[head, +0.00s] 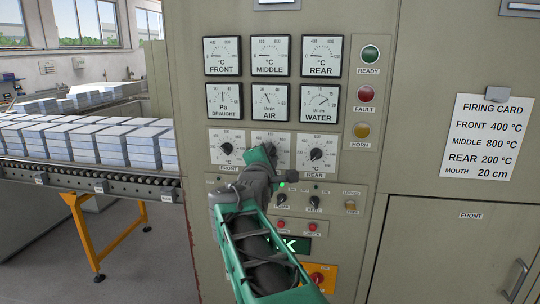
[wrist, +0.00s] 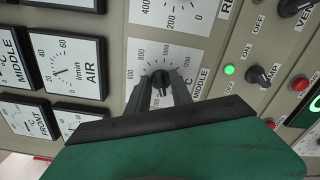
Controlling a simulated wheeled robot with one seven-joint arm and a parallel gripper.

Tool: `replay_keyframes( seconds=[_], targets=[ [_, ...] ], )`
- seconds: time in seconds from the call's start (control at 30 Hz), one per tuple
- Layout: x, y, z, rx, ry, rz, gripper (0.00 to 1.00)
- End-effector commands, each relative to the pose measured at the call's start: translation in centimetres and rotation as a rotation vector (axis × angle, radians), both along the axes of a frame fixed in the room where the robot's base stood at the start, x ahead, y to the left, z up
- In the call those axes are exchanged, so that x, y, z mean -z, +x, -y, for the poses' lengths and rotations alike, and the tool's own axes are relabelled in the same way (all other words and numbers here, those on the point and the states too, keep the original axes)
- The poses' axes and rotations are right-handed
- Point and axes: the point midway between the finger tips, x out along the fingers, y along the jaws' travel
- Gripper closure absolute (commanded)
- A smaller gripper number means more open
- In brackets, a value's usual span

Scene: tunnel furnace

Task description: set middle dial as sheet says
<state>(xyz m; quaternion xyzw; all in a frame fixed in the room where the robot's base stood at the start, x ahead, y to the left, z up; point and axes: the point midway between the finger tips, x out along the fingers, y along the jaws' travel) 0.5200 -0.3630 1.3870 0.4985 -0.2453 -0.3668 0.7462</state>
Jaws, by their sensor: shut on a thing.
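The middle dial is a white square plate (head: 285,143) between the front and rear dials in the head view, mostly hidden behind my gripper (head: 269,153). In the wrist view its black knob (wrist: 160,77) sits between the two fingertips of my gripper (wrist: 161,88), which is shut on it. The plate (wrist: 190,58) carries a °C scale and the word MIDDLE. The knob's pointer cannot be read clearly. The firing card (head: 487,137) on the right reads front 400 °C, middle 800 °C, rear 200 °C, mouth 20 cm.
The front dial (head: 227,149) and rear dial (head: 316,154) flank it closely. Gauges (head: 267,56) are above; small switches (head: 314,201) and red buttons (head: 281,224) lie below. Indicator lamps (head: 367,93) run down the right. A roller conveyor (head: 70,177) with blocks stands left.

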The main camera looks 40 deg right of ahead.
Motion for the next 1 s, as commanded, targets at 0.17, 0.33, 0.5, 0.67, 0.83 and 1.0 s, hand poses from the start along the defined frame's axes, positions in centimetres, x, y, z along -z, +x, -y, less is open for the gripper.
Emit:
replay_keyframes(
  seconds=[0.17,0.33,0.5,0.67,0.83,1.0],
  targets=[
    [0.02,0.00,-0.01,0.000,0.000,0.000,1.00],
    [0.10,0.00,-0.01,0.000,0.004,0.005,1.00],
    [0.32,0.00,0.00,0.000,0.026,0.034,1.00],
    [0.55,-0.01,0.01,0.000,0.074,0.097,1.00],
    [0.80,-0.03,0.02,0.000,0.151,0.199,1.00],
    [0.93,-0.05,0.03,0.000,0.247,0.324,1.00]
  ],
)
